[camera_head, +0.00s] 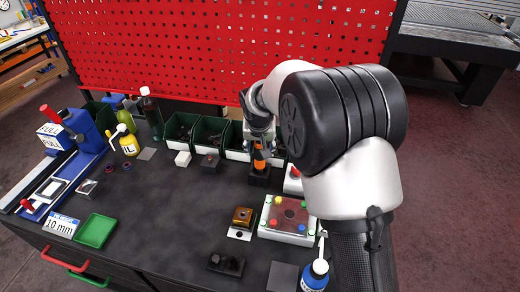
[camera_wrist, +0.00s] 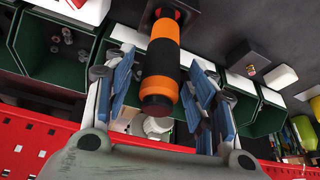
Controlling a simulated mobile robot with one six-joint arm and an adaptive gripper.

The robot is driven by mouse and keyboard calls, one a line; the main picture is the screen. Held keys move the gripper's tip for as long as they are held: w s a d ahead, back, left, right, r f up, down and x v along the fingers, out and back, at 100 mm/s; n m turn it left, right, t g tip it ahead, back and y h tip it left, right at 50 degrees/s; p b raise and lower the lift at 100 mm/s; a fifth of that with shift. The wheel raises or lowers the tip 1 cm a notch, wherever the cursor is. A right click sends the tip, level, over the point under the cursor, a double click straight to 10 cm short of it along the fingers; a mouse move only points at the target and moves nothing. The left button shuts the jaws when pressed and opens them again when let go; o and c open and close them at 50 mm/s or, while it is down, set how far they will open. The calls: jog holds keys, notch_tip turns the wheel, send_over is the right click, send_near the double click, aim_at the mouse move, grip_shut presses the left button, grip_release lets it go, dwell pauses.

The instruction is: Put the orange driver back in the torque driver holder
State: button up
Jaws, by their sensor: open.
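The orange driver (camera_head: 259,161), orange with black bands, stands upright in the black torque driver holder (camera_head: 259,178) near the back of the table. In the wrist view the orange driver (camera_wrist: 161,63) runs from the dark holder (camera_wrist: 208,14) at the top edge down between my fingers. My gripper (camera_head: 258,140) is right above the holder, around the driver's upper part. In the wrist view my gripper (camera_wrist: 160,82) is open, with one blue-padded finger on each side of the driver and visible gaps. How deep the driver sits in the holder is hidden.
Green bins (camera_head: 209,131) line the back, below a red perforated panel (camera_head: 220,45). A box with coloured buttons (camera_head: 289,222) stands in front of the holder. The middle left of the dark table (camera_head: 175,205) is clear.

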jog(key=p+v, duration=0.1)
jog(key=v, duration=0.6)
jog(key=shift+s+r, duration=0.2)
jog(key=shift+r, duration=0.15)
jog(key=s+d+r, duration=0.6)
jog(key=s, duration=0.3)
jog(key=s+d+r, duration=0.5)
jog(key=s+d, duration=0.1)
jog(key=s, duration=0.2)
jog(key=s+d+f, duration=0.1)
jog(key=s+d, duration=0.1)
jog(key=s, duration=0.7)
jog(key=s+d+f, duration=0.1)
jog(key=s+d, duration=0.1)
jog(key=s, duration=0.8)
jog(key=shift+d, duration=0.2)
jog(key=shift+w, duration=0.1)
